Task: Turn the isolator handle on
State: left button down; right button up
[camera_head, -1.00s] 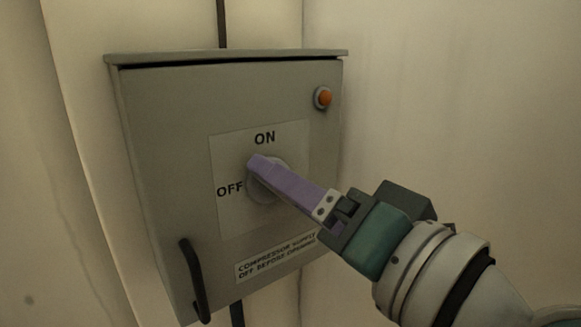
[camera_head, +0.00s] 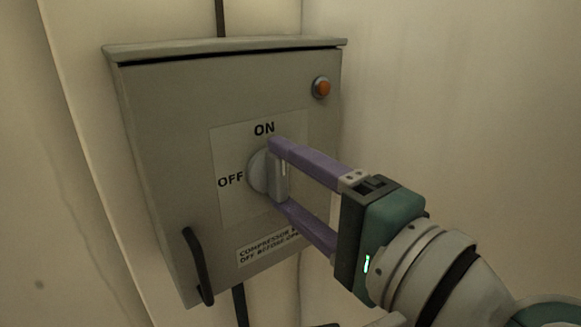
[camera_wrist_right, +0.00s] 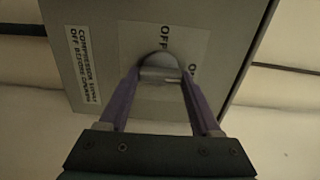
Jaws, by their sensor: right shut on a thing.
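The grey isolator handle (camera_head: 281,182) is on a round boss on the front of a grey box (camera_head: 165,130). It stands about upright, its upper end below the ON label (camera_head: 264,129); the OFF label (camera_head: 230,180) is to its left. My right gripper (camera_head: 277,176) is shut on the handle, one purple finger at its upper end and one at its lower end. In the right wrist view the handle (camera_wrist_right: 160,75) spans between the two fingers of the gripper (camera_wrist_right: 160,88). My left gripper is not in view.
An orange button (camera_head: 321,87) is at the box's upper right. A black pull handle (camera_head: 197,265) sticks out at its lower left. A warning label (camera_head: 268,248) is partly behind my lower finger. Pale walls stand on both sides.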

dwell(0.4)
jog(key=o, duration=1.4)
jog(key=v, duration=1)
